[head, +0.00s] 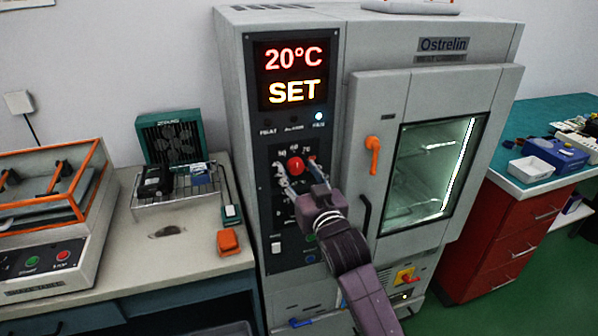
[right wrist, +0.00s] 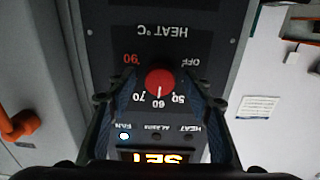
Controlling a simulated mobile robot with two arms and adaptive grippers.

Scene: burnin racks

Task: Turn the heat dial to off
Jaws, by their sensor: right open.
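The red heat dial (head: 296,164) is on the dark control panel (head: 262,200) of the grey chamber. In the right wrist view the panel is upside down, and the red dial (right wrist: 158,83) has a white mark that points toward 60. The OFF label (right wrist: 193,63) is at the dial's upper right there. My right gripper (head: 297,178) is in front of the dial. In the right wrist view its open fingers (right wrist: 158,100) stand on either side of the dial, with gaps between them and it. My left gripper is not in view.
The display (head: 293,75) reads 20°C SET, and the fan light (head: 318,116) is lit. The chamber door (head: 377,100) with its orange handle (head: 373,155) is right of the panel. A bench (head: 180,255) with a wire rack (head: 175,200) stands left.

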